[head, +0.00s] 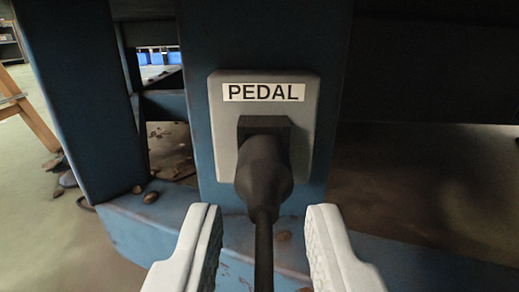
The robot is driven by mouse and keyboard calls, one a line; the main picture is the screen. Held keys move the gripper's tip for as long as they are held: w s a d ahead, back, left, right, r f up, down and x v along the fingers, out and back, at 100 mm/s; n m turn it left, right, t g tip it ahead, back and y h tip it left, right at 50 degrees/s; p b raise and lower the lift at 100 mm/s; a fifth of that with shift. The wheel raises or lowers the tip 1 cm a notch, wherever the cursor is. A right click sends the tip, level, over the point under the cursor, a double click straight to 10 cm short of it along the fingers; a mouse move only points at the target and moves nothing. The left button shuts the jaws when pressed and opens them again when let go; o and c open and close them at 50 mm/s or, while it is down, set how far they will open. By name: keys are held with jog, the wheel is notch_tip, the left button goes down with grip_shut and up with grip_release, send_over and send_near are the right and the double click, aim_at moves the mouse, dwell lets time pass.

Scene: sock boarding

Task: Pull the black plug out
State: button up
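The black plug (263,170) sits in a grey socket box (222,108) with a white label reading PEDAL (263,92). Its black cable (264,250) hangs down from it and runs between my fingers toward the bottom of the picture. The box is fixed to a blue upright post (263,35). My gripper (263,225) is open, its two pale fingers left and right of the cable, apart from it. The fingertips show lower in the picture than the plug's body. The plug's pins are hidden.
A blue beam (135,225) runs below the box, with several small brown lumps on it. Another blue post (80,95) stands at the left. A wooden leg (30,110) and floor show at far left. The dark space right of the box looks open.

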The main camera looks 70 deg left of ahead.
aim_at(264, 193)
jog(key=shift+x, duration=1.85)
dwell(0.6)
jog(key=shift+d, duration=0.15)
dwell(0.3)
jog(key=c, duration=0.6)
